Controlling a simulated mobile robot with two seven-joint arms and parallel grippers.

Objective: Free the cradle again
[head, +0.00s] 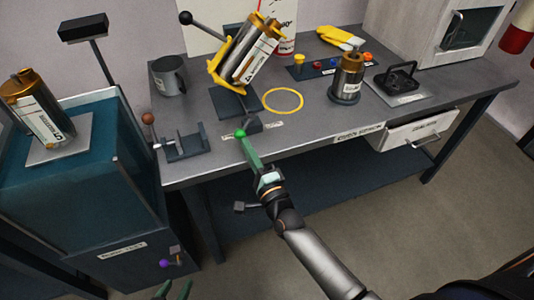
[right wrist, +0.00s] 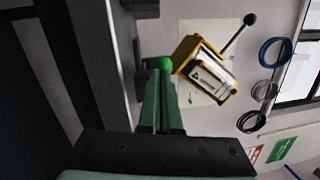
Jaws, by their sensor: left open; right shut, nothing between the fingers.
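The yellow cradle (head: 214,80) stands tilted on a dark base (head: 236,104) on the bench. A metal pump tube (head: 250,50) with a white label lies in it, leaning right. The cradle also shows in the right wrist view (right wrist: 186,52), with the labelled tube (right wrist: 209,77) in it. A lever with a black knob (head: 186,18) sticks out at its upper left. A green ball knob (head: 240,133) is at the bench's front edge, also in the right wrist view (right wrist: 165,63). My right gripper (head: 246,142) is shut and empty, its tips at this knob; contact is unclear. My left gripper (head: 174,289) is open at the bottom edge.
Another tube (head: 40,105) stands on a plate on the teal cabinet (head: 70,165) at left. A mug (head: 168,76), a clamp fixture (head: 184,146), a yellow ring (head: 283,101), a tube (head: 347,78) in a round holder and a black-handled block (head: 398,80) are on the bench. A drawer (head: 415,131) stands open.

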